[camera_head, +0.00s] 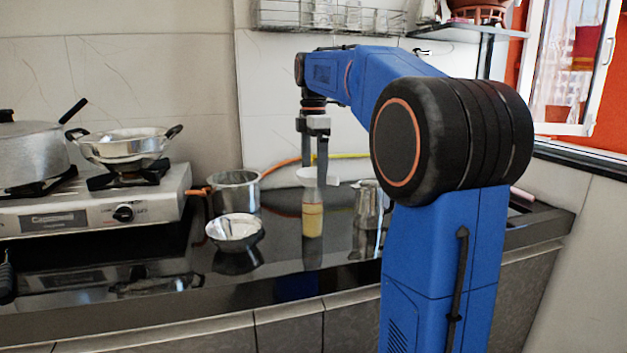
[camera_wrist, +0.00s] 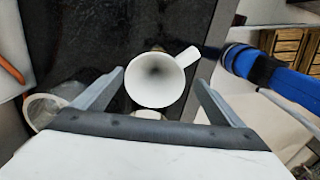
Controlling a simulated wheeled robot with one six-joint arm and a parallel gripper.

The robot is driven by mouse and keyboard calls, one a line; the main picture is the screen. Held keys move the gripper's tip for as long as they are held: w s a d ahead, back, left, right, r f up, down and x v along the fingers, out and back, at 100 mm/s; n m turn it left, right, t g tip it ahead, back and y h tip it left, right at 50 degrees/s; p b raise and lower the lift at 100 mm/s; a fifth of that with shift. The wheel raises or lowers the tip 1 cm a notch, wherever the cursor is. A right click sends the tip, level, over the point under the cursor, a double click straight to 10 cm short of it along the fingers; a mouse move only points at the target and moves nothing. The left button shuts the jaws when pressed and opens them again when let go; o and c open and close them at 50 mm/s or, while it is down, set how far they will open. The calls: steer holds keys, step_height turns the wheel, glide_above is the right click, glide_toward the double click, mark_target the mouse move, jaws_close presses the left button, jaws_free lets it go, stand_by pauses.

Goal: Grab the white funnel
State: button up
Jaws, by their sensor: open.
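The white funnel (camera_head: 308,175) sits in the mouth of a clear bottle (camera_head: 312,215) holding yellowish liquid, on the black counter. In the wrist view the funnel (camera_wrist: 155,80) is a white round cup shape with a tab handle pointing to the upper right. My gripper (camera_head: 313,178) points down at the funnel in the head view. In the wrist view my gripper (camera_wrist: 160,80) is open, with one finger to the left and one to the right of the funnel. I cannot tell whether either finger touches it. The bottle is mostly hidden below the funnel there.
A metal bowl (camera_head: 236,231) and a saucepan (camera_head: 236,188) stand left of the bottle. A metal jug (camera_head: 369,205) stands close on its right. A stove (camera_head: 100,205) with pots is at the left. The counter's front is clear.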

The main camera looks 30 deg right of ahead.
mark_target(314, 186)
steer(key=shift+w+d+f, duration=0.15)
steer(key=shift+w+f, duration=0.05)
steer(key=shift+f, duration=1.2)
steer(key=shift+w+d+f, duration=0.1)
steer(key=shift+w+f, duration=0.05)
steer(key=shift+f, duration=1.25)
steer(key=c, duration=1.1)
